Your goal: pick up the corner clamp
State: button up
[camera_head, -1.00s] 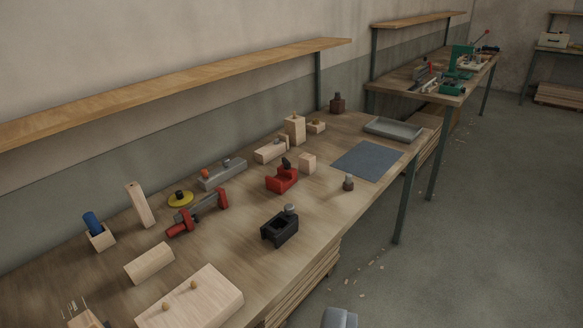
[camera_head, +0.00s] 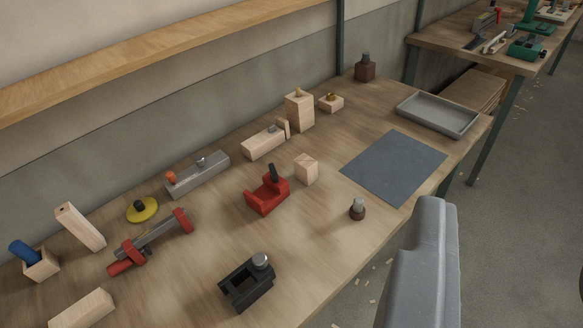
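A red block-like tool with a black handle (camera_head: 268,192), which looks most like the corner clamp, sits on the middle of the wooden workbench. A black open-framed tool with a round metal knob (camera_head: 247,284) sits nearer the bench's front edge; I cannot fully rule it out as the clamp. Both stand free on the bench, with nothing touching them. A grey rounded part of my own arm rises at the lower right, beyond the bench's front edge. The fingertips of my gripper do not show.
A red-and-grey bar clamp (camera_head: 150,243) lies to the left, near a yellow disc (camera_head: 142,209) and a grey plane-like tool (camera_head: 197,175). A small wooden block (camera_head: 306,169) stands close right of the red tool. A blue-grey mat (camera_head: 394,167) and grey tray (camera_head: 438,114) lie farther right.

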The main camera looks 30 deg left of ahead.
aim_at(267, 198)
jog(key=i, duration=0.85)
jog(key=z, duration=0.05)
